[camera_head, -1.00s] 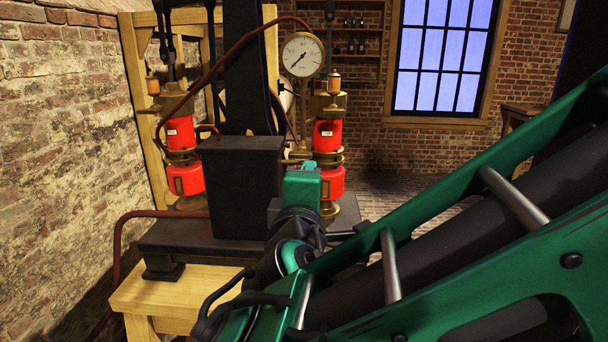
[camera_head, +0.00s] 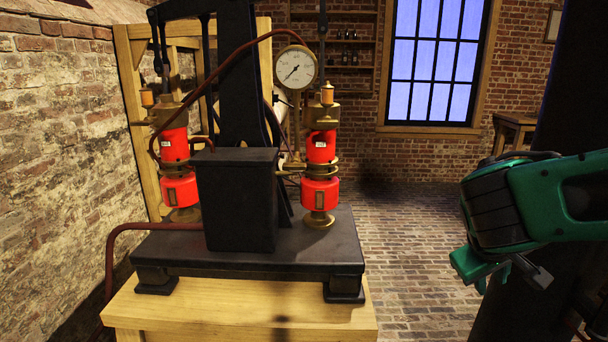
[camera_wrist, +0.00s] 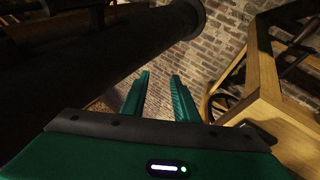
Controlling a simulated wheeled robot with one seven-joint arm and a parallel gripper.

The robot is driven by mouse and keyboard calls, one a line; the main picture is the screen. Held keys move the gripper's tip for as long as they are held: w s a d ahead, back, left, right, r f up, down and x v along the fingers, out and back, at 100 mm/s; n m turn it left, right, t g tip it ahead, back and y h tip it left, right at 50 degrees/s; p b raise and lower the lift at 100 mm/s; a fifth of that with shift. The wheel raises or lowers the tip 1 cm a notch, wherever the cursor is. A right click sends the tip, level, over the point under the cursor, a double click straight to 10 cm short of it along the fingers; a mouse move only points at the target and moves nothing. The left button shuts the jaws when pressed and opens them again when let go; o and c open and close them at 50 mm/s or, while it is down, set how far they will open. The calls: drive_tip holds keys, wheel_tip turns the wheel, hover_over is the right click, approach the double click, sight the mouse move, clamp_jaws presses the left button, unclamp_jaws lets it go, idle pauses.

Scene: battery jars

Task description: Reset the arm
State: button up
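My green arm is folded at the right of the head view. My gripper (camera_head: 474,275) hangs below the wrist, pointing downward over the brick floor, to the right of and clear of the machine. In the wrist view my gripper (camera_wrist: 160,76) shows its two green fingers apart, with nothing between them. In the head view its fingertips are small and partly hidden by the wrist.
A black press (camera_head: 240,200) with red jars (camera_head: 320,190) and a round gauge (camera_head: 296,67) stands on a wooden bench (camera_head: 240,305). Brick walls close the left and back. The brick floor (camera_head: 410,240) between the bench and my arm is clear.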

drive_tip(key=s+d+f+m+g+y, duration=0.1)
drive_tip(key=s+m+g+y, duration=0.1)
drive_tip(key=s, duration=0.7)
drive_tip(key=s+d+f+m+g+y, duration=0.2)
drive_tip(key=s+m, duration=0.4)
drive_tip(key=s, duration=0.4)
drive_tip(key=shift+s+d+y, duration=0.2)
drive_tip(key=shift+d+y, duration=0.1)
drive_tip(key=shift+y, duration=0.6)
